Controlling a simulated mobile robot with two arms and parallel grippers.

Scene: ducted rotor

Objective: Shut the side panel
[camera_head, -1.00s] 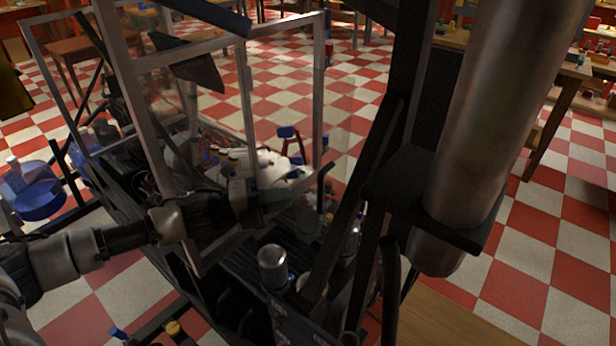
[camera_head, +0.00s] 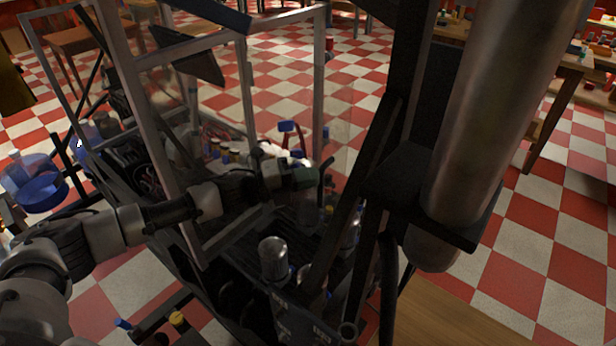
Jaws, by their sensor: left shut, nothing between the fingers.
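A clear panel with a grey metal frame (camera_head: 148,120) stands upright on the near side of a dark machine. I take it for the side panel; how far it stands open I cannot tell. My left arm comes in from the left and crosses in front of the panel's left upright. My left gripper (camera_head: 302,178) is shut and empty, by the lower right part of the frame. Whether it touches the panel is not clear. The right gripper is not in view.
A shiny metal canister (camera_head: 273,258) stands in the machine's dark base below the gripper. Dark slanting posts (camera_head: 338,250) rise to its right. Blue round containers (camera_head: 42,190) are at the left. Open checkered floor (camera_head: 545,230) lies at the right.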

